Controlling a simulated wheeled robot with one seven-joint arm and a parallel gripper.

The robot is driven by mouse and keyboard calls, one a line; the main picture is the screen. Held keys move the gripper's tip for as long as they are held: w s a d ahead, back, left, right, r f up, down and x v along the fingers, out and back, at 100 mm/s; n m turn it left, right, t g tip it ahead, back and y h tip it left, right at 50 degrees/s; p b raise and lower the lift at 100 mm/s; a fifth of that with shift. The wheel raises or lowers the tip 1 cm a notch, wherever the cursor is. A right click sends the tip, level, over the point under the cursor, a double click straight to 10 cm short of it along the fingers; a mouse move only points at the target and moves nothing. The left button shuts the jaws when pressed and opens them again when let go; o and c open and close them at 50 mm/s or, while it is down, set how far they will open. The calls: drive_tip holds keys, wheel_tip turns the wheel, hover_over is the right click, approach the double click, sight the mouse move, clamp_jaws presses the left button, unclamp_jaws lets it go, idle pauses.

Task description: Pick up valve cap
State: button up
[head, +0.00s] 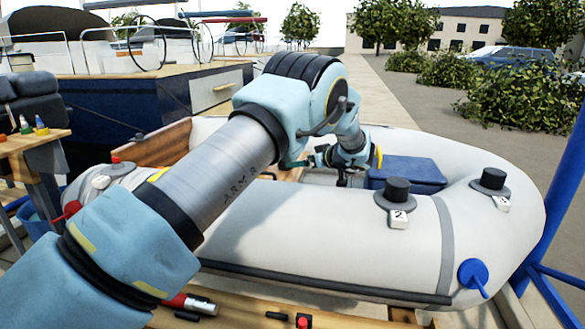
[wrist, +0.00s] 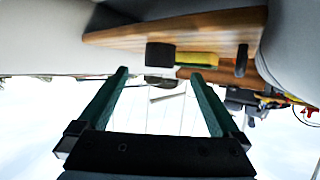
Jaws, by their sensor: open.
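Two short black caps stand on round grey bases on the inflatable boat's tube in the head view, one near the middle (head: 397,188) and one further right (head: 494,178). Each has a small white tag beside it. My gripper (wrist: 160,73) is open and empty, its two dark green fingers spread. In the wrist view a short black cylinder (wrist: 160,55) shows just beyond the fingertips, roughly centred between them; I cannot tell which cap it is, or how far off. In the head view my gripper is small, over the boat's interior, and partly hidden by my arm.
The grey inflatable boat (head: 330,240) fills the middle. A blue box (head: 408,172) sits inside it. A blue round fitting (head: 473,272) is on its near side, with a blue post (head: 560,190) at right. A wooden board (wrist: 200,32) and yellow piece (wrist: 197,58) lie near the cylinder.

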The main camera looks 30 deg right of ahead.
drive_tip(key=x, duration=0.9)
drive_tip(key=shift+w+p, duration=0.3)
drive_tip(key=shift+w, duration=0.1)
drive_tip(key=shift+c, duration=0.2)
drive_tip(key=c, duration=1.5)
drive_tip(key=shift+r, duration=0.15)
